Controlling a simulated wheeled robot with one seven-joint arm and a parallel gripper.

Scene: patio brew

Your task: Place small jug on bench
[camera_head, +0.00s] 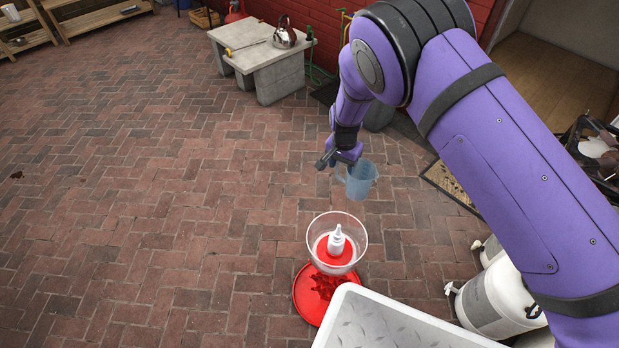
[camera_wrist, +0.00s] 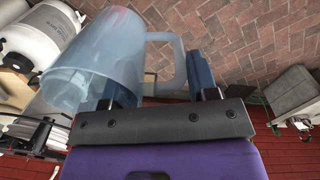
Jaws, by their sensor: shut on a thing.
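The small jug (camera_head: 358,181) is translucent blue plastic. My gripper (camera_head: 338,160) is shut on it and holds it in the air above the brick paving, roughly upright in the head view. In the wrist view the jug (camera_wrist: 100,65) fills the upper left, and its handle (camera_wrist: 178,65) lies between the fingers of my gripper (camera_wrist: 158,90). The bench is probably the grey concrete one (camera_head: 262,57) by the red wall, well beyond the jug. A small part of it also seems to show at the right of the wrist view (camera_wrist: 290,90).
A metal kettle (camera_head: 285,37) stands on the bench's right part, with a yellow-handled tool (camera_head: 243,47) to its left. Open paving lies left.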

